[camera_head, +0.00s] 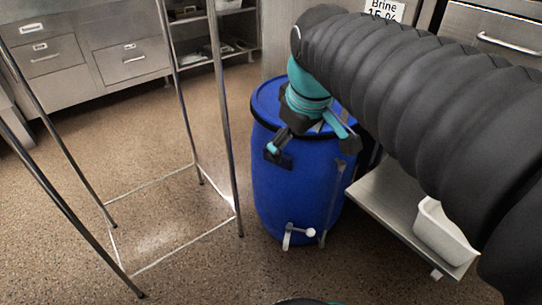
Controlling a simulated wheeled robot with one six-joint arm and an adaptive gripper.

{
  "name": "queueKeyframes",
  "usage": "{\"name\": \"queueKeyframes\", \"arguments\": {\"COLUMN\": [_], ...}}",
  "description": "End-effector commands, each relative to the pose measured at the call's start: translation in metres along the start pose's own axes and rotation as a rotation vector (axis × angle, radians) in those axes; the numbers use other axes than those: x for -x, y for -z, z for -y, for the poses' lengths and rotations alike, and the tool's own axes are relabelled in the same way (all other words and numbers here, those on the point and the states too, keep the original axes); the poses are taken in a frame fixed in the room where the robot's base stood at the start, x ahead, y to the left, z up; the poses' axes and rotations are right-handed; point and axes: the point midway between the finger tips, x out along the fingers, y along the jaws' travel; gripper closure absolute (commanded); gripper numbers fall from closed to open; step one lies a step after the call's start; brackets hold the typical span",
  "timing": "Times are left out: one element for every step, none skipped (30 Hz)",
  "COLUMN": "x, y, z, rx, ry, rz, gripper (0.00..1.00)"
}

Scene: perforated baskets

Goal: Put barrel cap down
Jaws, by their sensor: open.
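The blue barrel (290,195) stands upright on the floor, right of the middle, with a white tap low on its front. Its round blue cap (268,96) lies across the barrel's top, with a black band around the rim below it. My gripper (312,152) is open, with its two dark fingers spread in front of the barrel's upper side and pointing down. Nothing shows between the fingers. The gripper and my arm hide the right part of the cap, so I cannot tell whether a finger touches it.
A thin metal frame (230,120) stands on the floor to the left, with open floor inside its base. A low steel shelf (385,215) with a white tub (440,232) is right of the barrel. Steel drawers (132,62) and shelving line the back.

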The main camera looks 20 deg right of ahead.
Motion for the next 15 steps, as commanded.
{"name": "queueKeyframes", "arguments": {"x": [-0.005, -0.008, -0.014, -0.018, -0.021, -0.026, -0.03, -0.033, -0.036, -0.038, -0.041, -0.042, -0.043, -0.044, -0.045], "y": [-0.016, -0.024, -0.034, -0.041, -0.047, -0.055, -0.06, -0.065, -0.07, -0.073, -0.076, -0.078, -0.08, -0.081, -0.081], "z": [0.015, 0.022, 0.032, 0.037, 0.043, 0.049, 0.054, 0.058, 0.061, 0.064, 0.066, 0.067, 0.068, 0.069, 0.069], "rx": [-0.066, -0.109, -0.164, -0.202, -0.24, -0.283, -0.313, -0.34, -0.37, -0.389, -0.403, -0.42, -0.428, -0.433, -0.439], "ry": [-0.006, -0.008, -0.01, -0.01, -0.01, -0.009, -0.008, -0.007, -0.005, -0.004, -0.003, -0.002, -0.001, 0.0, 0.0], "rz": [-0.026, -0.04, -0.057, -0.069, -0.081, -0.095, -0.105, -0.112, -0.122, -0.128, -0.132, -0.138, -0.14, -0.141, -0.142], "gripper": [0.0, 0.0, 0.0, 0.0, 0.0, 0.0, 0.0, 0.0, 0.0, 0.0, 0.0, 0.0, 0.0, 0.0, 0.0]}}
